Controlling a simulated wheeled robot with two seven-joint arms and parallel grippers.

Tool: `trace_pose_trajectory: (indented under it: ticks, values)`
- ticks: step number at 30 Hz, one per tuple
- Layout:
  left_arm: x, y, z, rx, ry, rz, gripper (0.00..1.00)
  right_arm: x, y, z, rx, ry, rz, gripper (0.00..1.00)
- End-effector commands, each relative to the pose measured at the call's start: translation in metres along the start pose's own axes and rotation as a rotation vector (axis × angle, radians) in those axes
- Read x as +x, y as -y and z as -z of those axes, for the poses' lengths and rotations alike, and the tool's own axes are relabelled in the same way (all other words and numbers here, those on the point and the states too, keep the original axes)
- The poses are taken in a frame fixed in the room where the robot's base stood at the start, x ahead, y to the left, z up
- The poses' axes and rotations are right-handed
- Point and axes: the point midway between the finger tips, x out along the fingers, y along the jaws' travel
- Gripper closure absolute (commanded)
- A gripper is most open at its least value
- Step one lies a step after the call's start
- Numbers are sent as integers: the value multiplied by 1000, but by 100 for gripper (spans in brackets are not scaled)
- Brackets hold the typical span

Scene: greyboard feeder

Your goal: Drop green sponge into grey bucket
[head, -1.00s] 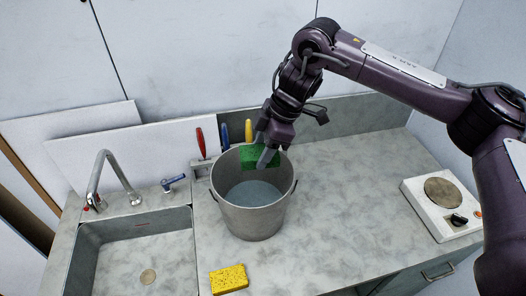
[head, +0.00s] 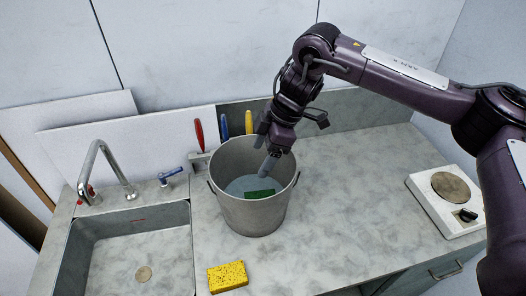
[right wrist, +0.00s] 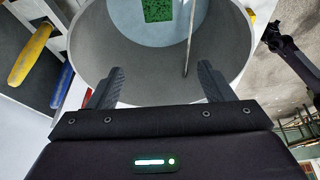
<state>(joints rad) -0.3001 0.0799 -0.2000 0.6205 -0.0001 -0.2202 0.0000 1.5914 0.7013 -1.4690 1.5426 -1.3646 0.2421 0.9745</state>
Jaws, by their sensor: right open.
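The green sponge (head: 260,194) is inside the grey bucket (head: 252,214), low down at the bottom or at the surface of what looks like water. The sponge also shows at the top of the right wrist view (right wrist: 158,10), apart from the fingers. My right gripper (head: 268,165) is open and empty over the bucket's far right rim. In the right wrist view its two fingers (right wrist: 160,88) stand apart, with the bucket's inner wall (right wrist: 145,70) beyond them. My left gripper is not in view.
A yellow sponge (head: 228,277) lies on the counter in front of the bucket. A sink (head: 135,255) with a tap (head: 110,172) is at left. Red, blue and yellow handled tools (head: 224,125) stand behind the bucket. A hotplate (head: 447,200) is at right; the counter between is clear.

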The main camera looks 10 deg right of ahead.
Motion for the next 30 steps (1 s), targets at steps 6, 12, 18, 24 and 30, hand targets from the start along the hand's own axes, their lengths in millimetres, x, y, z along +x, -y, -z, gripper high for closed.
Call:
trace_pose_trajectory:
  ticks: [6, 12, 18, 24, 30]
  values:
    - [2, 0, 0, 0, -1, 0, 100, -4, 0, 0, 0, 0, -1, 26]
    - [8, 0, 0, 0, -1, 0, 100, -35, -1, 0, -1, 0, -6, 26]
    - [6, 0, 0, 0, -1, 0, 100, -67, -1, 0, -1, 1, -3, 26]
    - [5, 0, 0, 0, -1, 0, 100, -78, 0, 0, 0, 0, -1, 26]
    - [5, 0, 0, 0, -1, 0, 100, -78, 0, 0, 1, 0, 0, 26]
